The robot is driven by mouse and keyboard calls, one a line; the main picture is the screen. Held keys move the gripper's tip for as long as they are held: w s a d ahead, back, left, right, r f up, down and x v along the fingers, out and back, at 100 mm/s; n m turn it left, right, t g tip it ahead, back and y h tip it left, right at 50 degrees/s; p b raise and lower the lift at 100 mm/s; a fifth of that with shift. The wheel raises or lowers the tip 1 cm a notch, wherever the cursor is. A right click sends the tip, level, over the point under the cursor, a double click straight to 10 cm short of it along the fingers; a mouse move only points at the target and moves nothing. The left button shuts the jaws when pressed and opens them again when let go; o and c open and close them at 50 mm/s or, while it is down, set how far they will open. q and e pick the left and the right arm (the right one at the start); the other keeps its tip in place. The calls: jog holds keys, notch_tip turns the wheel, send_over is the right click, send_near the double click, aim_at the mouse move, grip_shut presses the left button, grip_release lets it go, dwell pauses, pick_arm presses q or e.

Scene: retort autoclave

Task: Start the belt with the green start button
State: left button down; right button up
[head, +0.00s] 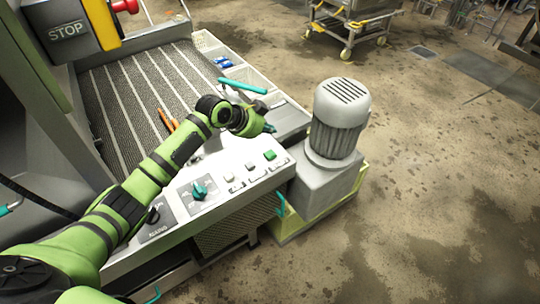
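The green start button (270,155) is at the right end of the sloped white control panel (215,209). The ribbed dark belt (115,95) lies behind the panel, with pale lines along it. My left arm reaches across the panel from the lower left. My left gripper (266,127) is above the far edge of the panel, a little behind the green button in the picture and apart from it. Its fingers are small and partly hidden by the wrist, so I cannot tell whether they are open. My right gripper is not in view.
White buttons (250,166), a teal rotary knob (199,190) and a black knob (152,215) share the panel. A grey motor (340,115) stands just right. Orange-handled tools (164,118) lie on the belt. A red button (125,6) and STOP sign (68,30) are upper left.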

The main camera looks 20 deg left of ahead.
pick_arm(q)
jog(key=b, duration=0.4)
send_over(269, 155)
notch_tip(269, 155, down, 6)
jog(key=shift+r, duration=0.15)
jog(key=shift+f+b, duration=0.7)
jog(key=shift+f, duration=0.2)
jog(key=shift+f, duration=0.15)
jog(key=shift+f, duration=0.3)
